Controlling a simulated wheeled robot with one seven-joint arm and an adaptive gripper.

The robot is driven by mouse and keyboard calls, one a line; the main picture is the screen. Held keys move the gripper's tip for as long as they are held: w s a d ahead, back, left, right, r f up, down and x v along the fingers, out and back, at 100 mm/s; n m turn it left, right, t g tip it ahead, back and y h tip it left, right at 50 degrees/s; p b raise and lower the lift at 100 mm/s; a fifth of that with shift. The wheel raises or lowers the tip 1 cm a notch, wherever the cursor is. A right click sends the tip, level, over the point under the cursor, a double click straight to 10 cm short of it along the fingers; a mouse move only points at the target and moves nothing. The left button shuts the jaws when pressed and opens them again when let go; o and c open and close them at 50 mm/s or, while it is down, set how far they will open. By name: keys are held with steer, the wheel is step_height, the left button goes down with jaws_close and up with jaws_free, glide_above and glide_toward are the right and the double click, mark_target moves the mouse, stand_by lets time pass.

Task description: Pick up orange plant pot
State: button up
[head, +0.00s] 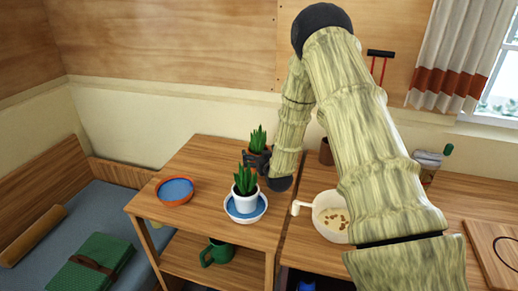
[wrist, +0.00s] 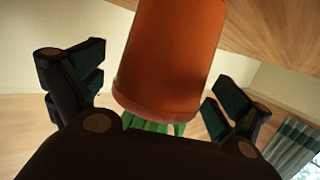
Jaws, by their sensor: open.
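The orange plant pot (wrist: 170,55) fills the middle of the wrist view, seen upside down with its green leaves (wrist: 155,125) below its rim. My gripper (wrist: 150,85) is open, with one finger on each side of the pot and gaps between. In the head view, my gripper (head: 257,163) is at the back of the small wooden table and hides most of the pot. Only the spiky green plant (head: 258,139) and a little of the pot show above it.
A white-potted plant (head: 244,198) stands in a blue-and-white saucer (head: 233,214) in front of my gripper. An orange dish (head: 174,201) with a blue inside lies left. A cream pan (head: 325,198) and brown pot (head: 326,157) are right.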

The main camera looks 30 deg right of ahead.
steer(key=shift+w+d+f, duration=0.1)
steer(key=shift+w, duration=0.35)
steer(key=c, duration=1.4)
steer(key=shift+r, duration=0.2)
